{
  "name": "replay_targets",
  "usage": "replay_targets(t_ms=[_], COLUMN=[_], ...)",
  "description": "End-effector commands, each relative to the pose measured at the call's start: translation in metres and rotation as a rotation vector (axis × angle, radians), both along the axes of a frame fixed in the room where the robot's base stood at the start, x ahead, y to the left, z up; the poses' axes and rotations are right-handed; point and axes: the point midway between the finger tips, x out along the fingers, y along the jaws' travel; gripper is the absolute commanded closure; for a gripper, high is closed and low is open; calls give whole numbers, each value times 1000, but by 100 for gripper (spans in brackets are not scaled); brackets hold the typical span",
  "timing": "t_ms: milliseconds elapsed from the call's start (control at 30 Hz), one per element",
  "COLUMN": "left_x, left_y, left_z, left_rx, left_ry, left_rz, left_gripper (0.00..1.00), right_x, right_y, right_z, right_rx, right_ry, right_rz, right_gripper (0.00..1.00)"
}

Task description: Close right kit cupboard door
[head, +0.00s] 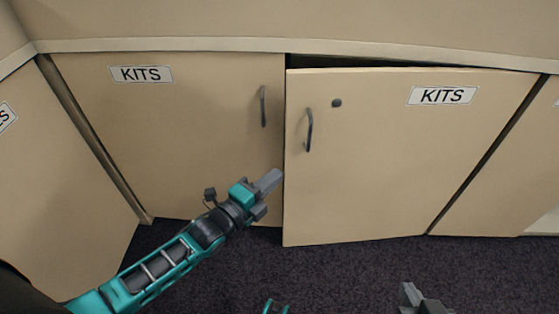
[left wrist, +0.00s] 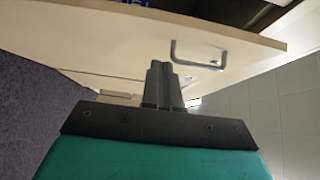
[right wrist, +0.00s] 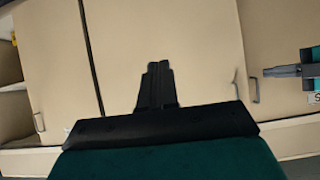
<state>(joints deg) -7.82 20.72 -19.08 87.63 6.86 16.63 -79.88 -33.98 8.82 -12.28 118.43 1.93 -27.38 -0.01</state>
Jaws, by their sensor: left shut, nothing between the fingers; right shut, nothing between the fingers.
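The right kit cupboard door (head: 390,160) is a beige panel with a KITS label, a dark lock knob and a grey bar handle (head: 309,130). It stands ajar, its left edge swung out, with a dark gap along its top. My left gripper (head: 272,179) is shut and empty, its tips close to the door's lower left edge; I cannot tell if they touch. In the left wrist view the handle (left wrist: 200,55) shows beyond the fingers. My right gripper (head: 408,292) is shut and empty, low at the bottom of the head view, apart from the door. The hinge is hidden.
The left kit cupboard door (head: 170,130) looks shut, with its own handle (head: 264,106). A beige worktop edge (head: 200,45) runs above the doors. Other cupboard panels stand at both sides. Dark carpet (head: 330,265) lies clear in front.

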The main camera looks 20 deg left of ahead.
Motion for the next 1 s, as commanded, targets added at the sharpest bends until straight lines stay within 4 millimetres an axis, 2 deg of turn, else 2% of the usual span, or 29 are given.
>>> replay_targets(t_ms=[33, 167, 400, 1000], left_x=[12, 35, 62, 71], left_y=[-4, -13, 1, 8], left_z=[-1, -2, -2, 0], left_rx=[0, 0, 3, 1], left_ry=[-3, -2, 0, 1], left_rz=[-1, -1, -1, 4], left_gripper=[100, 100, 100, 100], right_x=[0, -1, 2, 4], right_y=[0, 1, 6, 10], right_z=[-6, -11, -10, -8], right_rx=[0, 2, 11, 23], right_ry=[4, 8, 3, 2], right_rz=[1, 4, 9, 6], right_gripper=[100, 100, 100, 100])
